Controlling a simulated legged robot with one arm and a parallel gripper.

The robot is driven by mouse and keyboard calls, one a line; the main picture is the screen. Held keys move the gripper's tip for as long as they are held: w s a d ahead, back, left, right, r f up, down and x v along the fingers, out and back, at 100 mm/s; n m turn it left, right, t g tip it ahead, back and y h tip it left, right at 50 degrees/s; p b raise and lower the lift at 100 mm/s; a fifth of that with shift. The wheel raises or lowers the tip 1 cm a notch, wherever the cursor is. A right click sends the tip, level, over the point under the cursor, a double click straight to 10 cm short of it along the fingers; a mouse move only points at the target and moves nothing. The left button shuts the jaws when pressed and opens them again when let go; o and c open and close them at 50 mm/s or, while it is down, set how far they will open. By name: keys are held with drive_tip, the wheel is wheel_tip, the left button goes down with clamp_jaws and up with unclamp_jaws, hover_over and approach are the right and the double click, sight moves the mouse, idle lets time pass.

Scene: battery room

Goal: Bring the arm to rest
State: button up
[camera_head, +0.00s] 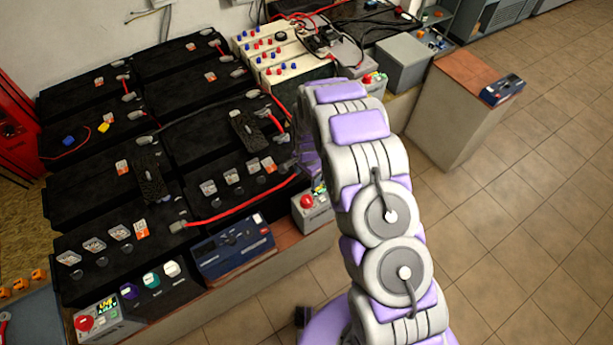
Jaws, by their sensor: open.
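My arm (362,130), white and purple with round grey joints, rises from the bottom of the head view. It bends over at the top, beside the right edge of the black battery bank (95,200). Its far part drops behind the nearer links, close to a grey box with a red button (312,208). I cannot tell whether it touches anything there. My gripper is hidden behind the arm, so its fingers do not show.
A dark blue box (233,248) and a red-button box (103,318) stand along the bank's front ledge. A brown-topped cabinet (460,105) stands right. The tiled floor (540,210) at right is clear.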

idle(0.3)
drive_tip(key=s+d+r+n+b, duration=0.1)
drive_tip(key=s+d+r+n, duration=0.15)
drive_tip(key=s+r, duration=0.4)
drive_tip(key=s+d+r+n+g+b, duration=0.1)
drive_tip(key=s+d+r, duration=0.25)
drive_tip(key=r, duration=0.55)
drive_tip(key=s+d+r+n+b, duration=0.1)
drive_tip(key=s+d+r, duration=0.3)
drive_tip(key=r, duration=0.4)
drive_tip(key=s+d+r+n, duration=0.1)
drive_tip(key=s+d+r, duration=0.1)
drive_tip(key=s, duration=0.6)
drive_tip(key=s+d+r+n+b, duration=0.1)
drive_tip(key=s+d+r+n, duration=0.1)
drive_tip(key=s, duration=0.7)
drive_tip(key=s+d+r+n+g, duration=0.1)
drive_tip(key=s+d+r, duration=0.1)
drive_tip(key=s, duration=0.6)
drive_tip(key=shift+s+r+n+b, duration=0.3)
drive_tip(key=shift+r+n+b, duration=0.1)
drive_tip(key=shift+r, duration=0.25)
drive_tip(key=shift+w, duration=0.1)
